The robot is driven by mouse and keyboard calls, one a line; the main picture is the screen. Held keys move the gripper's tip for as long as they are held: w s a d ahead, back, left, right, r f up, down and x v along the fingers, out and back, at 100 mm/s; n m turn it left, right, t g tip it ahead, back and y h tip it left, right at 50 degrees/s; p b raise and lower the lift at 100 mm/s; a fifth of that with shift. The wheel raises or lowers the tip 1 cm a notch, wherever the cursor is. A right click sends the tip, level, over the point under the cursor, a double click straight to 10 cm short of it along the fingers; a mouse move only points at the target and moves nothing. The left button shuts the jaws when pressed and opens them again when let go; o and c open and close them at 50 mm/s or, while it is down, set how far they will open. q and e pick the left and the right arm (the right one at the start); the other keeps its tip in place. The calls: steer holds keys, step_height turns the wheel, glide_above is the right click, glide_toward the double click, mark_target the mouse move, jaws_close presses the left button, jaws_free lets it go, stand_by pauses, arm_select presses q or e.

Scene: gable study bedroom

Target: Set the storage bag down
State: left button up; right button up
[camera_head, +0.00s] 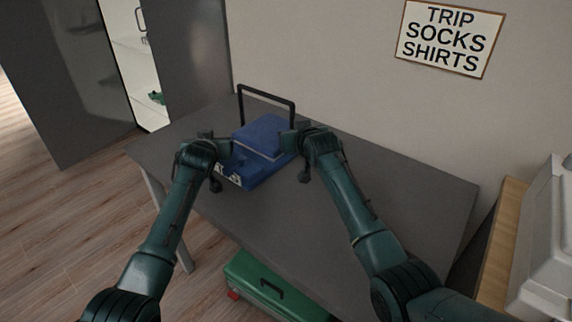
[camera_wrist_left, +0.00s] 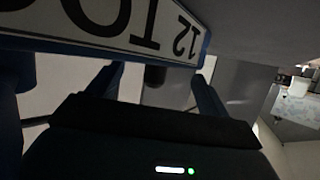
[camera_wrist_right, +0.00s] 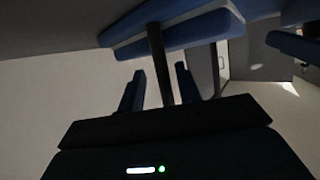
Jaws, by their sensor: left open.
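The blue storage bag (camera_head: 262,135) rests on the grey table (camera_head: 235,205) between my two grippers. Its front carries white labels with dark lettering; a large label (camera_wrist_left: 110,22) fills the top of the left wrist view. My left gripper (camera_head: 225,150) is open at the bag's left side, its fingers apart and close to the labelled part. My right gripper (camera_head: 290,141) is at the bag's right side. In the right wrist view its fingers stand apart with a dark upright bar (camera_wrist_right: 159,62) between them and visible gaps beside it. Exact contact is unclear.
A black frame handle (camera_head: 266,93) stands up at the bag's rear. The table's right part is clear. A green case (camera_head: 270,285) is below the front edge. A sign (camera_head: 450,38) hangs on the wall, and a pale boxy object (camera_head: 545,240) stands at right.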

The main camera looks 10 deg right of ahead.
arm_select(q)
steer(key=v, duration=1.2)
steer(key=shift+f, duration=0.1)
arm_select(e)
steer(key=o, duration=0.8)
step_height(320, 180, up, 10)
stand_by(0.5)
stand_by(0.4)
